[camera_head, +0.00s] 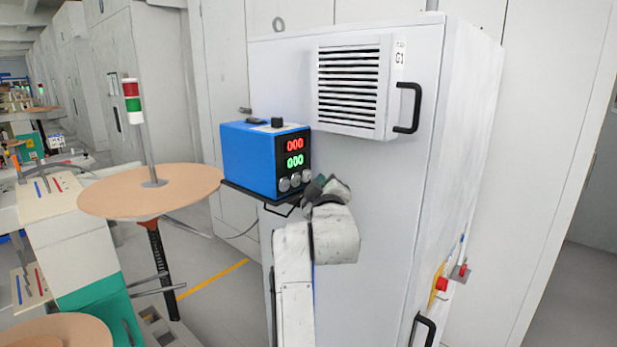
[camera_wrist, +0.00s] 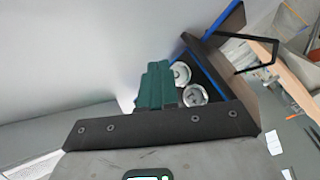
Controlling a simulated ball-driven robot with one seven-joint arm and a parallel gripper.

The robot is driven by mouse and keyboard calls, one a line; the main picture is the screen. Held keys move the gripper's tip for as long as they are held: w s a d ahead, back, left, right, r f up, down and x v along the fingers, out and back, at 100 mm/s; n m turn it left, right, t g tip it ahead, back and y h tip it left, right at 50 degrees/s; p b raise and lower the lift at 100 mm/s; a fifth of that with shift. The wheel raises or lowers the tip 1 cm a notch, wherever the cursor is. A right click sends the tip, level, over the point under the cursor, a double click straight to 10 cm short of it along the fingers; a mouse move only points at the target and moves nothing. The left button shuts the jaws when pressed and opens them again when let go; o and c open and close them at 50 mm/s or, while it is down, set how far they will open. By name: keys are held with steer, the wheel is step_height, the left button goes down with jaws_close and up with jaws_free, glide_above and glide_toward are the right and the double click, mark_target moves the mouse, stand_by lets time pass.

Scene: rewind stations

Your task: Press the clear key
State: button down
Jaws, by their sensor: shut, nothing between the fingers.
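A blue counter box (camera_head: 250,155) with a black front shows a red 000 above a green 000. A row of round silver keys (camera_head: 295,180) sits below the readouts; I cannot read which one is the clear key. My gripper (camera_head: 322,186) is just in front of the right end of this row, its dark fingers shut and empty. In the wrist view the green fingers (camera_wrist: 156,84) are beside two round keys (camera_wrist: 194,95) with unreadable marks. The fingers may hide another key. I cannot tell whether they touch one.
The box stands on a dark bracket shelf (camera_head: 243,191) on a grey cabinet (camera_head: 420,200). A louvred vent (camera_head: 349,85) and a black handle (camera_head: 408,108) stick out above right. A round tan disc table (camera_head: 120,190) with a signal lamp stands at left.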

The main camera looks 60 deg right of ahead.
steer(key=shift+s+a+p, duration=0.15)
steer(key=shift+s+a, duration=0.05)
steer(key=shift+s, duration=0.55)
steer(key=shift+s+a+p, duration=0.15)
steer(key=shift+s+p, duration=0.05)
steer(key=shift+s, duration=0.5)
steer(key=shift+s+a+p, duration=0.15)
steer(key=shift+s+a, duration=0.05)
steer(key=shift+s, duration=0.55)
steer(key=w+a+f+n+g+y, duration=0.1)
steer(key=a+f+y, duration=0.5)
steer(key=f, duration=0.5)
steer(key=w+a+f+n+y, duration=0.1)
steer(key=a+f+y, duration=0.2)
steer(key=a+f, duration=0.7)
steer(key=s+a+f+g+y, duration=0.7)
steer(key=s+a+f, duration=1)
steer(key=a+f, duration=0.1)
steer(key=shift+s+f+m+g, duration=0.3)
steer(key=shift+s+f, duration=0.05)
steer(key=shift+f, duration=0.3)
